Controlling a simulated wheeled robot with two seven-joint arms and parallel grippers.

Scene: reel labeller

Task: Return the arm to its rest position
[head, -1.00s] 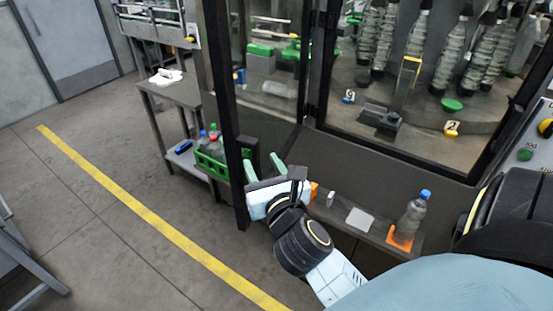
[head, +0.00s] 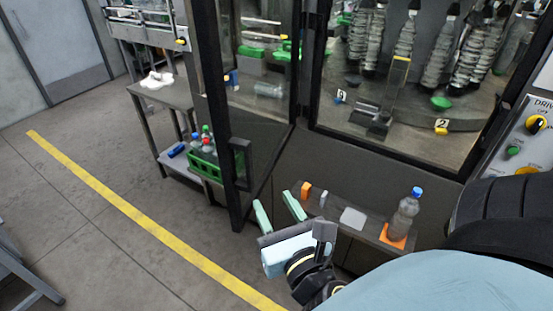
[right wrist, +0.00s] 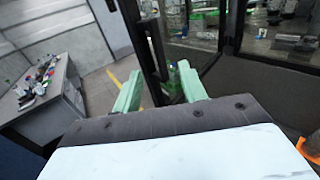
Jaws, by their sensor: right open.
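My right gripper (head: 278,214) is in the lower middle of the head view, in front of the machine's door post. Its two pale green fingers are apart with nothing between them. In the right wrist view the same open fingers (right wrist: 158,92) point toward the dark door frame and handle. My left gripper is in neither view.
A shelf (head: 330,216) under the machine window holds a clear bottle with a blue cap (head: 408,215) on an orange pad. A green crate of bottles (head: 205,166) stands on the side table's lower shelf.

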